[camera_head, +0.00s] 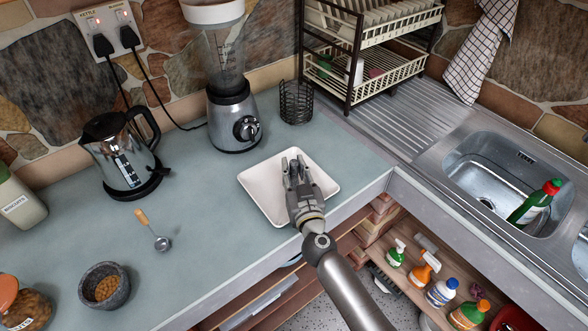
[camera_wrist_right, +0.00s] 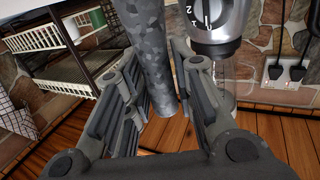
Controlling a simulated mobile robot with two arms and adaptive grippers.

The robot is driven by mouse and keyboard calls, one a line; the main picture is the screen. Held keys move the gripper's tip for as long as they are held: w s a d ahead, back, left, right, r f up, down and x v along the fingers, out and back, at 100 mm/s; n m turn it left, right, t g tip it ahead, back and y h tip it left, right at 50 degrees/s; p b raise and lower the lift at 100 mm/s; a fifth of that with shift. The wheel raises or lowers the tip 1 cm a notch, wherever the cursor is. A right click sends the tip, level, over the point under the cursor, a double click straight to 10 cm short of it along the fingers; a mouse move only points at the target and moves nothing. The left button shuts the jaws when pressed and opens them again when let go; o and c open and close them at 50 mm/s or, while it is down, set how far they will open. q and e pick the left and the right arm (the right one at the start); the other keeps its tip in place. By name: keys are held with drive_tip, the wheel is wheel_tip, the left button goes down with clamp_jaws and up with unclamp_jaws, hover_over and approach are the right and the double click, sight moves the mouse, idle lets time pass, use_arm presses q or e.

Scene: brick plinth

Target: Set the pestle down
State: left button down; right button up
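The pestle (camera_wrist_right: 148,50) is a speckled grey stone rod. In the right wrist view it lies lengthwise between the two fingers of my right gripper (camera_wrist_right: 158,75), which are closed around it. In the head view my right gripper (camera_head: 296,166) is over the white rectangular tray (camera_head: 262,205), near its middle. The pestle is hard to make out among the grey fingers there, and I cannot tell whether it touches the tray. The stone mortar (camera_head: 119,294) with brown contents stands at the lower left of the counter. My left gripper is out of view.
The blender (camera_head: 234,120) and a black wire holder (camera_head: 296,103) stand behind the tray. A kettle (camera_head: 126,160) and a wooden-handled spoon (camera_head: 160,241) are to the left. The sink (camera_head: 490,165) is right. Counter (camera_head: 205,215) between spoon and tray is clear.

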drive_tip(key=shift+o, duration=1.1)
drive_tip(key=shift+r, duration=0.1)
drive_tip(key=shift+s+r, duration=0.1)
drive_tip(key=v, duration=1.2)
drive_tip(key=shift+p, duration=0.45)
